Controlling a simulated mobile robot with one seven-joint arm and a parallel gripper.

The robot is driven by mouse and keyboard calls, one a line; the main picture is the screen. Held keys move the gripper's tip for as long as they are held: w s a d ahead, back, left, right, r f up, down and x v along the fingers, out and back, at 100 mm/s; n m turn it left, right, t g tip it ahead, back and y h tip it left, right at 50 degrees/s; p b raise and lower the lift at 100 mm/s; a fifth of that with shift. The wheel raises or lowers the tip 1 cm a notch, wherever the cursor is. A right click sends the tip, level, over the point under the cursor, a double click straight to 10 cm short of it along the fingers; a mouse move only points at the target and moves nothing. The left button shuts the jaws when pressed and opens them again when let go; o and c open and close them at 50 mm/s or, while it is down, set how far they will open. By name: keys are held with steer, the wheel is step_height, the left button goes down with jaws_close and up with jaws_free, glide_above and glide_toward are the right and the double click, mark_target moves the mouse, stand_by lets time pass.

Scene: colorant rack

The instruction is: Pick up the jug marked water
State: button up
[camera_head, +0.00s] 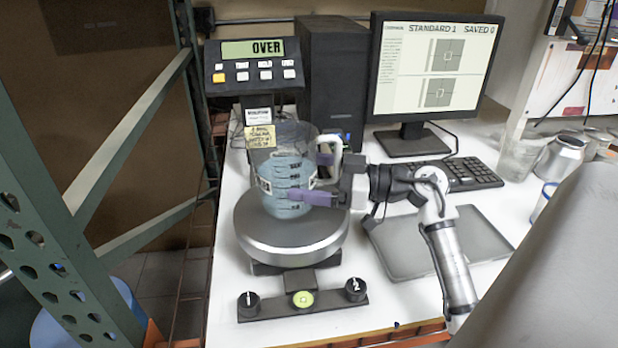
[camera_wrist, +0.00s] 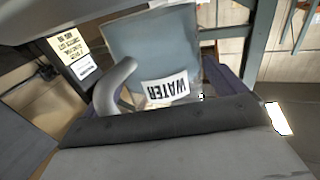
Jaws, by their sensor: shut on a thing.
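The clear jug (camera_head: 283,172) with bluish liquid and dark level marks is over the round metal pan (camera_head: 290,240) of the scale. It looks upright; whether its base touches the pan is hard to tell. In the wrist view the jug (camera_wrist: 150,42) has a white WATER label (camera_wrist: 166,88), upside down there, and a grey handle (camera_wrist: 112,88) on the left. My gripper (camera_head: 308,176) comes from the right with its purple fingers along the jug's sides, shut on it at the handle side. The far finger is partly hidden behind the jug and handle.
The scale display (camera_head: 253,62) reads OVER. Behind stand a black computer tower (camera_head: 333,80) and a monitor (camera_head: 430,70). A keyboard (camera_head: 470,174) and grey flat plate (camera_head: 440,240) lie right. Green rack posts (camera_head: 60,220) stand left. Knobs (camera_head: 303,299) sit in front of the pan.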

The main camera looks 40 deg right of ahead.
step_height(320, 180, up, 19)
steer(key=b, duration=0.3)
steer(key=shift+r, duration=0.2)
stand_by(0.7)
